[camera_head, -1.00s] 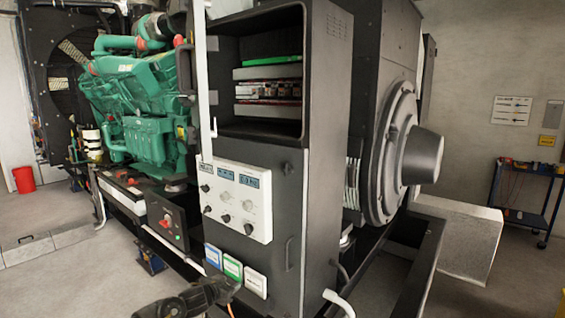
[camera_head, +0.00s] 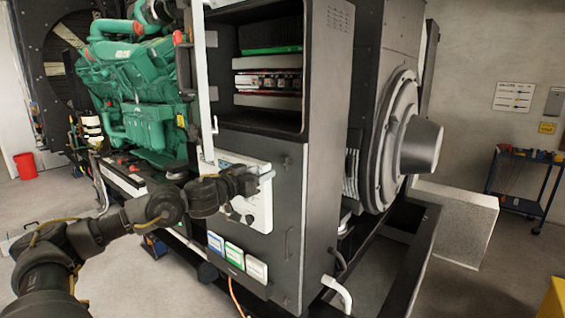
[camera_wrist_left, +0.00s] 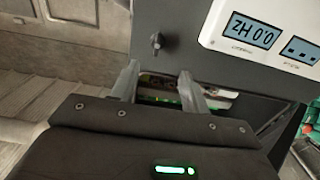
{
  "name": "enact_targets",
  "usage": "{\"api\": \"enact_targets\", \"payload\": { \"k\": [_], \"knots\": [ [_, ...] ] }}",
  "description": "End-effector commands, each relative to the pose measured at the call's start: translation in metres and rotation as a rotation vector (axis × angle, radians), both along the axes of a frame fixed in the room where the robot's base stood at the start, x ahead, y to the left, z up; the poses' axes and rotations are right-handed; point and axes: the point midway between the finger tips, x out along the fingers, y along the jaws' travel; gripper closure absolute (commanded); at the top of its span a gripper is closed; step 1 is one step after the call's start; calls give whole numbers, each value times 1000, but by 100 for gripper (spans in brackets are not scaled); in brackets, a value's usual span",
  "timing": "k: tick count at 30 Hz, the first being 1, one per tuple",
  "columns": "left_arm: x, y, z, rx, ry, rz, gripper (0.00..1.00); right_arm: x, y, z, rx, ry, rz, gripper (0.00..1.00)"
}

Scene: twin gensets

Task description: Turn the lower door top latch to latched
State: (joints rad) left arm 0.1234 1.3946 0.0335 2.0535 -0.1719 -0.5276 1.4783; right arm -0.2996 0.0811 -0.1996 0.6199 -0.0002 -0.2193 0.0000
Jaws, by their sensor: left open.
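The lower door top latch (camera_head: 286,161) is a small dark piece near the top right of the black lower door (camera_head: 284,205), below the open compartment. In the left wrist view the latch (camera_wrist_left: 157,43) is a small dark knob with its grip roughly upright in the picture, beyond the fingertips. My left gripper (camera_head: 269,177) is in front of the control panel, to the left of and slightly below the latch. My right gripper is out of view.
The white control panel (camera_head: 260,212) is partly covered by my left arm. A white upright bar (camera_head: 201,85) stands left of the open compartment (camera_head: 270,118). A dark handle (camera_head: 289,243) is lower on the door. Coloured labels (camera_head: 234,255) sit below the panel.

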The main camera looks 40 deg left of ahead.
Motion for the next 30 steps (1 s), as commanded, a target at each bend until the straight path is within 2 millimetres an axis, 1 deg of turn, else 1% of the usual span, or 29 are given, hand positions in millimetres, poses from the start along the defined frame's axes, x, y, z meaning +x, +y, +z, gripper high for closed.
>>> {"api": "enact_targets", "payload": {
  "k": [1, 7, 15, 18, 21, 24, 30],
  "knots": [
    [4, 1, 5, -4, -3, 1, 54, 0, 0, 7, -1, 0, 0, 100],
    [25, -4, 6, -4, -4, -8, 54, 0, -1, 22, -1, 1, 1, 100],
    [70, -3, 5, -3, -1, -8, 54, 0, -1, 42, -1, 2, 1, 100],
    [84, -3, 4, -1, 0, -8, 54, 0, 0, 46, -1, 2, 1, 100],
    [93, -3, 3, 1, 0, -8, 54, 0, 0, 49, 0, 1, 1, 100],
    [98, -2, 1, 2, 1, -8, 54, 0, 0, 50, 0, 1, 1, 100],
    [100, -3, 0, 3, 1, -9, 54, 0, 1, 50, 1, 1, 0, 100]
  ]
}}
